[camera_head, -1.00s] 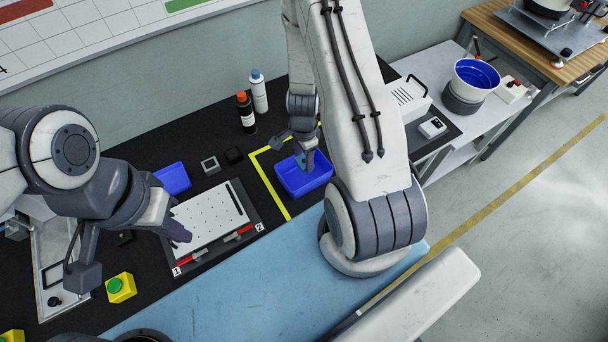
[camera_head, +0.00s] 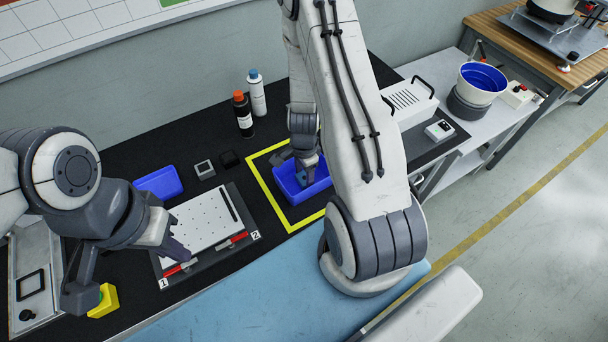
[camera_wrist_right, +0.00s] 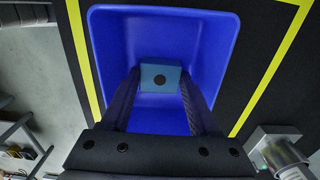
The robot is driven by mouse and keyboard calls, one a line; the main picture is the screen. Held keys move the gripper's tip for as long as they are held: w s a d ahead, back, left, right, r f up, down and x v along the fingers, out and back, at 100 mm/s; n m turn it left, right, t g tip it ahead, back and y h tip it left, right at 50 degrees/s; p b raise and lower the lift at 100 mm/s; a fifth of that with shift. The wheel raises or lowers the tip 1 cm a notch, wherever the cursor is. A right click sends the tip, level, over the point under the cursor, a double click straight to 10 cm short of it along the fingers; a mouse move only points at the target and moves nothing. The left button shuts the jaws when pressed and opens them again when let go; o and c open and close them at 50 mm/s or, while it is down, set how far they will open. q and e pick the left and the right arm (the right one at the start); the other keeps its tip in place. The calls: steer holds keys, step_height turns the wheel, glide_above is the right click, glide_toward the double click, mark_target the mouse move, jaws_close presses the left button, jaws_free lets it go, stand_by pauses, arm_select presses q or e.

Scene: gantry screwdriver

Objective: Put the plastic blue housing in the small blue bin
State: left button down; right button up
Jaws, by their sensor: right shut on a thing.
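The blue housing (camera_wrist_right: 160,78) is a small teal-blue block with a dark round hole, seen in the right wrist view. My right gripper (camera_wrist_right: 160,85) is shut on it, with a finger on either side. It holds the block inside or just over a blue bin (camera_wrist_right: 108,45); whether the block touches the floor is unclear. In the head view this bin (camera_head: 281,178) stands in a yellow-outlined square, partly hidden by my right arm, and my right gripper (camera_head: 306,172) reaches into it. My left gripper (camera_head: 132,275) is open and empty near the perforated plate.
Another blue bin (camera_head: 160,181) stands behind the white perforated plate (camera_head: 205,220) with red clamps. Two bottles (camera_head: 250,103) stand at the back. A small grey block (camera_head: 204,169) and a yellow button box (camera_head: 104,301) are on the black table.

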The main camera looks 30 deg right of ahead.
mark_target(304, 178)
steer(key=o, duration=1.1)
step_height(304, 178, up, 12)
steer(key=p, duration=1.3)
steer(key=a+r+n+y, duration=0.1)
steer(key=a+r+n, duration=1)
steer(key=a+r, duration=0.4)
steer(key=s+a+r+n, duration=0.2)
steer(key=s+r+n, duration=0.2)
steer(key=s+n, duration=0.1)
steer(key=s+a+r+n, duration=0.3)
steer(key=s+r+n, duration=0.1)
steer(key=s+n, duration=0.1)
steer(key=s+a+r+n, duration=0.3)
steer(key=s+r+n, duration=0.2)
steer(key=shift+s+b, duration=0.3)
steer(key=shift+s, duration=0.05)
